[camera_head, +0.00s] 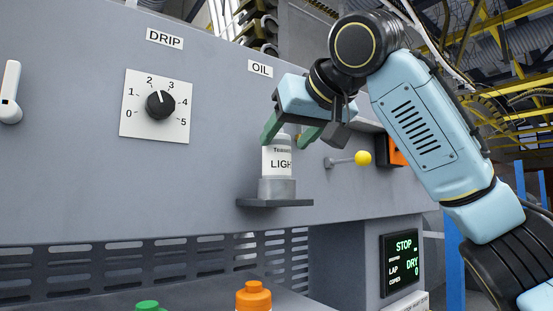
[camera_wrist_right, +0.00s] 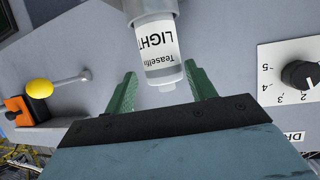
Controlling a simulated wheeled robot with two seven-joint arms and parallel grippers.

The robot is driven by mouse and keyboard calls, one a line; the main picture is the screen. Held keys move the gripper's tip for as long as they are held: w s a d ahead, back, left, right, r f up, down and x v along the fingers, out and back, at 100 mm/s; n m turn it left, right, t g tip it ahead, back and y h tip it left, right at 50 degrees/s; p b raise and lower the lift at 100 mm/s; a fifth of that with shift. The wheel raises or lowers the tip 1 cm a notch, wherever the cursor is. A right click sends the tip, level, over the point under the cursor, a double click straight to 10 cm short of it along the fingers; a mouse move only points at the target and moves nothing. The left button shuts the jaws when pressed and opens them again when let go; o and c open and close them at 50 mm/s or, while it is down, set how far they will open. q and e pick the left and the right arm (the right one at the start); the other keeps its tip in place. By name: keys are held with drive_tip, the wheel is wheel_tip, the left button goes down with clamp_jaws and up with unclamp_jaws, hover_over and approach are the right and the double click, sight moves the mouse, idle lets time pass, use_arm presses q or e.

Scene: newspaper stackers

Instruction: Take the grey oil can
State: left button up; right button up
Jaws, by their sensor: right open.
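A can with a grey lower part and a white label reading "LIGHT" (camera_head: 276,160) stands upright on a small grey shelf (camera_head: 275,202) under the OIL sign. In the right wrist view the can (camera_wrist_right: 158,45) shows with its pale top pointing towards my gripper. My right gripper (camera_head: 289,136) is open, its green fingers at the top of the can. In the right wrist view the fingers (camera_wrist_right: 162,88) lie on either side of the can's top, with a gap on each side. The far side of the can is hidden. My left gripper is not in view.
A yellow-knobbed lever (camera_head: 362,158) sticks out right of the shelf. A DRIP dial (camera_head: 160,104) is on the panel to the left. Orange-topped (camera_head: 254,296) and green-topped (camera_head: 147,306) things show at the bottom edge. A STOP display (camera_head: 402,265) is lower right.

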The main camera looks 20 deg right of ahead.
sight(273, 153)
drive_tip(key=shift+w+a+f, duration=0.15)
drive_tip(key=shift+w+f, duration=0.05)
drive_tip(key=shift+w, duration=0.35)
drive_tip(key=p+x, duration=0.2)
drive_tip(key=x, duration=0.2)
drive_tip(key=shift+w+a+f, duration=0.15)
drive_tip(key=shift+w, duration=0.05)
drive_tip(key=shift+w+f, duration=0.15)
drive_tip(key=shift+w, duration=0.05)
drive_tip(key=shift+s, duration=0.1)
drive_tip(key=shift+c, duration=0.5)
drive_tip(key=c, duration=0.7)
